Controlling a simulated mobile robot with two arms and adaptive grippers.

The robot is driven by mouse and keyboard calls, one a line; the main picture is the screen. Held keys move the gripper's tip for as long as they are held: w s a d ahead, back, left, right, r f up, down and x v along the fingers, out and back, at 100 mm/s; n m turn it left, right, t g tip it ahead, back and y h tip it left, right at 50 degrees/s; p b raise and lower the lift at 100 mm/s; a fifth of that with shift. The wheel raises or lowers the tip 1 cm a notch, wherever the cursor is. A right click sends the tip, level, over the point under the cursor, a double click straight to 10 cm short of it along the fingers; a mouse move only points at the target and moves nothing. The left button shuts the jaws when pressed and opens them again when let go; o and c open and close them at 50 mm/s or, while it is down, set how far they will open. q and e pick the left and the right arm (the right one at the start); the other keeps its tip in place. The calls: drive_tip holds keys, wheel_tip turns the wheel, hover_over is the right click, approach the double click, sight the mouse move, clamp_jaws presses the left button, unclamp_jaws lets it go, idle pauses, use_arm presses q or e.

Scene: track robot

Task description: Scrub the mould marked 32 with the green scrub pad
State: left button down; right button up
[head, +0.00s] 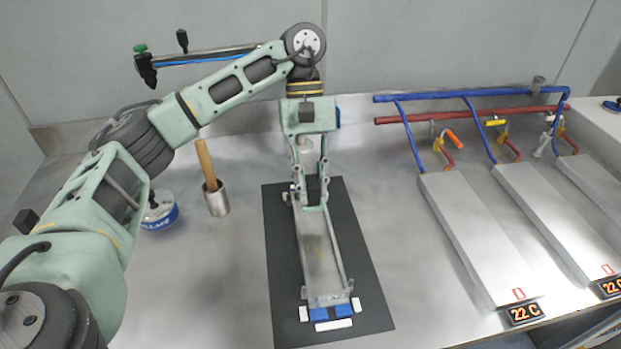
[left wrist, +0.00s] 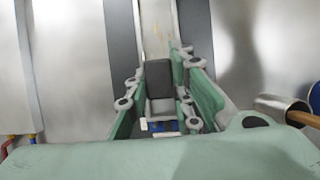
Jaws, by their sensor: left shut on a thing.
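A long metal mould (head: 318,255) lies on a black mat (head: 280,250) in the middle of the bench, with faint yellowish marks on its floor. I cannot read a number on it. My left gripper (head: 312,200) points down over the mould's far end, shut on a dark grey block (left wrist: 159,78). In the left wrist view this block sits between the fingers, over the mould's channel (left wrist: 157,30). My right gripper is not in view.
A metal cup (head: 216,203) with a wooden handle and a blue-labelled tub (head: 160,213) stand left of the mat. Several metal plates (head: 475,235) with blue and red pipes and "22 C" displays (head: 525,313) lie right. Blue and white blocks (head: 333,313) sit at the mould's near end.

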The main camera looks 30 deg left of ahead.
use_arm(q)
drive_tip(key=shift+s, duration=0.1)
drive_tip(key=shift+s+d+r, duration=0.15)
drive_tip(key=shift+s+d, duration=0.55)
drive_tip(key=shift+s, duration=0.15)
drive_tip(key=shift+s+d+r+b, duration=0.1)
drive_tip(key=shift+s+d+b, duration=0.2)
drive_tip(key=shift+s+d, duration=0.5)
drive_tip(key=shift+a, duration=0.15)
wheel_tip(320, 180, up, 8)
drive_tip(key=p, duration=0.5)
drive_tip(key=shift+p, duration=0.3)
drive_tip(key=shift+w+a, duration=0.1)
